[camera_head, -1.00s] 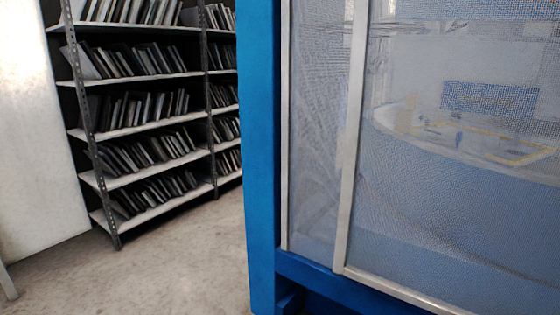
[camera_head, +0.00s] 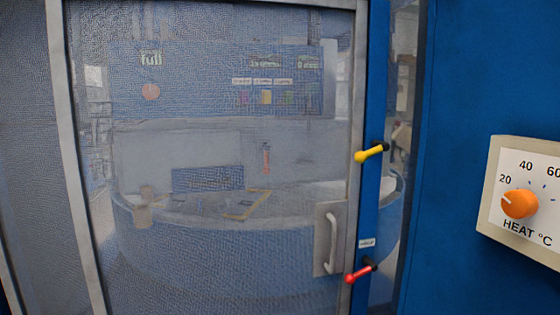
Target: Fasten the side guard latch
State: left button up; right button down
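A mesh guard door (camera_head: 361,60) in a grey frame fills the left and middle of the head view. It has a pale pull handle (camera_head: 331,243) on a grey plate at its lower right. On the blue post (camera_head: 377,100) beside its right edge are two levers. The upper lever is yellow (camera_head: 370,153), slanting down to the left, its knob at the door frame edge. The lower lever is red (camera_head: 361,271), slanting the same way below a small label (camera_head: 367,243) too small to read. I cannot tell which lever is the latch or whether either is engaged. Neither gripper is in view.
A blue panel on the right carries a heat dial (camera_head: 519,204) with an orange knob on a pale plate. Through the mesh show a round table, an orange disc and a small red lever. A narrow see-through strip lies right of the post.

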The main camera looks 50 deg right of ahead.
aim_at(360, 156)
jog(key=k+l+z, duration=0.15)
jog(key=z, duration=2.05)
